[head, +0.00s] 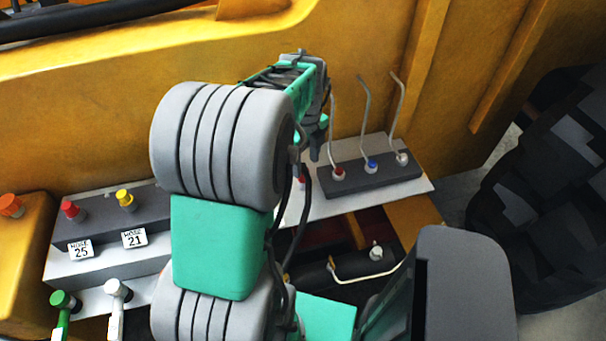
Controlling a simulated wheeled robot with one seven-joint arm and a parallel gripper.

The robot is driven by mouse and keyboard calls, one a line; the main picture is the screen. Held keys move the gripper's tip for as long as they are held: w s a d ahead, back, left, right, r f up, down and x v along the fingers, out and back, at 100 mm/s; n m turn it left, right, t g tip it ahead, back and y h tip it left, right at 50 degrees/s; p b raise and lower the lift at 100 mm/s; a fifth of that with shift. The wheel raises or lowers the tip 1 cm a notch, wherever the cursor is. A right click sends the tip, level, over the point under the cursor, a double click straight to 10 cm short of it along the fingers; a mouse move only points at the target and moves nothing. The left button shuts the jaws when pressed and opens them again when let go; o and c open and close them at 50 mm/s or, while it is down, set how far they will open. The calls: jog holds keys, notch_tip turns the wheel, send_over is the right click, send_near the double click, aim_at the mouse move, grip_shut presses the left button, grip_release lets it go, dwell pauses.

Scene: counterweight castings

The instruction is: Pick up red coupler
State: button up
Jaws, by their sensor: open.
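Several red-ended pieces show in the head view. One red coupler (338,172) with a thin grey rod or hose rising from it sits on the dark block at the right. Another red piece (302,181) shows just left of it, partly hidden by my arm. A red cap (70,209) stands on the left block above a "25" label. My gripper (315,152) is at the far end of the arm, above and just left of the right block's red coupler, apart from it in the picture. Its fingers are small and partly hidden; it appears empty.
A blue coupler (371,165) and a whitish one (402,158) stand on the dark block (392,180), each with a rod. A yellow cap (125,200) is on the left block. Green (62,299) and white (116,288) pieces stand in front. A large tyre (560,200) is at right.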

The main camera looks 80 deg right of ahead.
aim_at(303, 170)
jog(key=f, duration=0.1)
jog(key=f+p, duration=0.1)
jog(key=f, duration=0.3)
jog(key=shift+w+f, duration=0.2)
jog(key=shift+w, duration=0.15)
grip_shut()
